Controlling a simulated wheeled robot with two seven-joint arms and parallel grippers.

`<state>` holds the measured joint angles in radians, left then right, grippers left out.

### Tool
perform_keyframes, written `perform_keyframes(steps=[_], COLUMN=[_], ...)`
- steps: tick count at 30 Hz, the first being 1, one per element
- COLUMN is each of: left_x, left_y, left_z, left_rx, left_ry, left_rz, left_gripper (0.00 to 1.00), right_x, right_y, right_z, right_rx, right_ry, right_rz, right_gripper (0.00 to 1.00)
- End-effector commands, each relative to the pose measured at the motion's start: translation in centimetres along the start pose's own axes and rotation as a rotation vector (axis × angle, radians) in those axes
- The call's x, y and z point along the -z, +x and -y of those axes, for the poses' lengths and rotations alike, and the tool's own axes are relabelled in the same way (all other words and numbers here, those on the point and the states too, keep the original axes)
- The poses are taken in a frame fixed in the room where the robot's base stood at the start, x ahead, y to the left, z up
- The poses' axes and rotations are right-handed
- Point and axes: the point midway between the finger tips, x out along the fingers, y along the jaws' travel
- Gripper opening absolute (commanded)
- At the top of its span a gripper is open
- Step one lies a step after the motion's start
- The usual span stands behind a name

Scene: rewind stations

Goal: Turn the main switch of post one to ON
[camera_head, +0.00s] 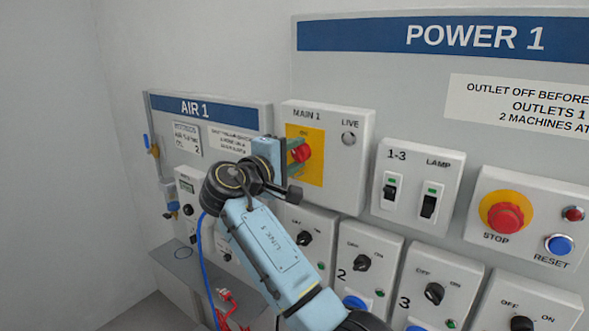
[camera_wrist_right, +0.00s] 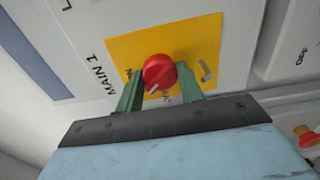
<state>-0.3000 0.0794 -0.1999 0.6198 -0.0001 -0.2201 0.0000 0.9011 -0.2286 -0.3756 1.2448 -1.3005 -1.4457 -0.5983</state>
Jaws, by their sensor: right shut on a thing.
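The main switch of post one is a red knob (camera_head: 305,153) on a yellow plate (camera_head: 318,170), on the grey box marked MAIN 1 (camera_head: 346,180). My right gripper (camera_head: 297,152) is at the knob, its green fingers on either side of it. In the right wrist view the knob (camera_wrist_right: 158,70) sits between the fingertips (camera_wrist_right: 160,86), shut on it. A pale mark on the knob points toward the lower left there; I cannot tell which label it meets. The LIVE lamp (camera_head: 349,139) looks grey and unlit. My left gripper is not in view.
Right of the box are the 1-3 breaker switches (camera_head: 409,198), a red STOP button (camera_head: 505,218) and a blue RESET button (camera_head: 559,244). Several outlet boxes with black knobs (camera_head: 362,263) lie below. The AIR 1 panel (camera_head: 235,115) stands at left.

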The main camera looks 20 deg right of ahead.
Motion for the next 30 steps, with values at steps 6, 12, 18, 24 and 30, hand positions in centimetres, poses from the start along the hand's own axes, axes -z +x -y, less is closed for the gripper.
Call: perform_keyframes(steps=[6, 12, 18, 24, 30], left_x=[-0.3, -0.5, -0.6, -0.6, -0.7], left_y=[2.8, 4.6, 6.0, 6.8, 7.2], left_z=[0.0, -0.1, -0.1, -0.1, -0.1], left_rx=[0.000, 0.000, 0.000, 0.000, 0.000], left_ry=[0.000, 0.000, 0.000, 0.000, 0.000], left_rz=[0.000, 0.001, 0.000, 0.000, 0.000], left_gripper=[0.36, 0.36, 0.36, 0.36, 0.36], right_x=[0.0, 0.0, 0.0, 0.0, 0.0], right_y=[0.0, 0.0, 0.0, 0.0, 0.0], right_z=[0.4, 0.3, 0.2, 0.1, 0.1], right_rx=[0.001, 0.001, 0.001, 0.001, 0.002], right_ry=[0.208, 0.387, 0.533, 0.634, 0.688], right_rz=[0.000, 0.000, 0.000, 0.000, 0.000], right_gripper=[0.14, 0.14, 0.14, 0.14, 0.14])
